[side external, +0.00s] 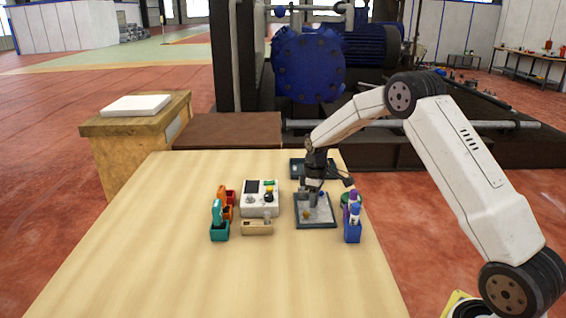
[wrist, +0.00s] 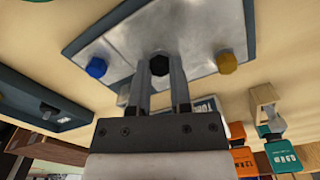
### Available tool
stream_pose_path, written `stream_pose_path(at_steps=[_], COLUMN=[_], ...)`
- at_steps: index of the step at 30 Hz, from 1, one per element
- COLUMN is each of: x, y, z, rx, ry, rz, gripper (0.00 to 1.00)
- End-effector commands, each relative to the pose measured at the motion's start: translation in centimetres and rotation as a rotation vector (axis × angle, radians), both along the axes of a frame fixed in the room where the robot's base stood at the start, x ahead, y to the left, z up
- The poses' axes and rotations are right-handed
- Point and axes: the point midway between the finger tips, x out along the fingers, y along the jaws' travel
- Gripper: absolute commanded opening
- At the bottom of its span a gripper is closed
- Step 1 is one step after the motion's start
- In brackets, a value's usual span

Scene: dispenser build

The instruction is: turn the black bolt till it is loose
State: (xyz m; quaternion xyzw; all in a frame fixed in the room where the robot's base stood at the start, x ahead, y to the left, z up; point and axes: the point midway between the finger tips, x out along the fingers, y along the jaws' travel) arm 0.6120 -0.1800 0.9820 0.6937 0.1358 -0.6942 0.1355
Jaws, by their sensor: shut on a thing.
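The black bolt (wrist: 160,64) sits on a grey metal plate (wrist: 205,30) with a dark edge, between a blue bolt (wrist: 97,67) and a yellow bolt (wrist: 226,62). My gripper (wrist: 160,75) is shut on the black bolt, with one finger on each side of its head. In the side view my gripper (side external: 313,188) points down over the plate (side external: 315,223) on the table. The black bolt is hidden there by the gripper. How far the bolt is turned or raised cannot be told.
A white box with buttons (side external: 258,199) stands left of the plate. Teal, orange and red holders (side external: 220,233) are further left. A blue holder (side external: 352,233) with upright items is close on the right. A dark tray (side external: 298,169) lies behind. The table's front left is clear.

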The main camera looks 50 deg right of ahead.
Motion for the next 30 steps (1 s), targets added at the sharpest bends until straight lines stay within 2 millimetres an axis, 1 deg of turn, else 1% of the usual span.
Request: stream_pose_path(at_steps=[6, 12, 18, 30], x=[0.07, 0.08, 0.09, 0.09], y=[-0.03, -0.03, -0.03, -0.04], z=[0.16, 0.17, 0.17, 0.18], rx=[-0.001, -0.001, -0.002, -0.001], ry=[-0.003, -0.003, -0.003, -0.004], rz=[0.180, 0.296, 0.354, 0.365], gripper=[0.00, 0.00, 0.00, 0.00])
